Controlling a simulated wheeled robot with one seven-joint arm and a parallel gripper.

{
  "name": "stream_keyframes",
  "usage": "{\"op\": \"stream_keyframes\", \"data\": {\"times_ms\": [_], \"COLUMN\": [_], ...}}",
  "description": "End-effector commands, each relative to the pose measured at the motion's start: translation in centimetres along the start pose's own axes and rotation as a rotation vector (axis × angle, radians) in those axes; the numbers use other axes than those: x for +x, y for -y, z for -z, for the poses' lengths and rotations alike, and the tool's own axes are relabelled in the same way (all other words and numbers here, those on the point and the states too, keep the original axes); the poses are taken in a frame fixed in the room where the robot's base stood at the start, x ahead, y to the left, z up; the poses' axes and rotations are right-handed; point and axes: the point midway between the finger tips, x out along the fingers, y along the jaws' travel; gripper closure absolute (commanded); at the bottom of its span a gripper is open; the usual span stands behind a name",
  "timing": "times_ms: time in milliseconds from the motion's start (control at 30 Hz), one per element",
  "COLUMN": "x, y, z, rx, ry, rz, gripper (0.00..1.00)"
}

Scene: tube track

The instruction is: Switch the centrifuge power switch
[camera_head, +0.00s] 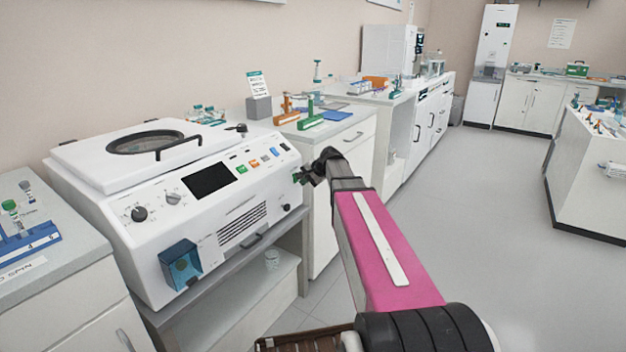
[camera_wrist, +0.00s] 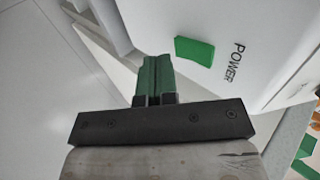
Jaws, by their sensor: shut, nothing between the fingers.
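The centrifuge (camera_head: 170,207) is a white benchtop machine with a closed lid, a dark screen and front knobs, standing at left in the head view. Its green power switch (camera_wrist: 195,51) shows in the wrist view on a white face beside the printed word POWER. I cannot make the switch out in the head view. My gripper (camera_head: 303,176) is by the right end of the centrifuge. In the wrist view its green fingers (camera_wrist: 155,62) are shut and empty, a little left of the switch and apart from it in the picture. I cannot tell whether the switch is on or off.
A bench (camera_head: 345,122) with orange and green racks stands behind the gripper. Another bench (camera_head: 60,262) with a blue tube rack is at the left. The floor (camera_head: 480,200) at the right is clear. A white island (camera_head: 590,185) stands at far right.

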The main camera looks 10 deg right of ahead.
Motion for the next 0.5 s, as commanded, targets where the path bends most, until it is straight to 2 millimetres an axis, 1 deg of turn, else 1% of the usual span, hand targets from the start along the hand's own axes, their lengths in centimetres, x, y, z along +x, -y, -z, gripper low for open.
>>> {"op": "stream_keyframes", "data": {"times_ms": [33,200,500], "x": [0.55,1.36,1.47], "y": [0.46,1.14,1.25], "z": [0.14,0.04,0.00], "rx": [0.000,0.001,0.001], "ry": [0.000,0.001,0.000], "rz": [0.000,-0.001,-0.001], "gripper": [1.00,1.00,1.00]}}
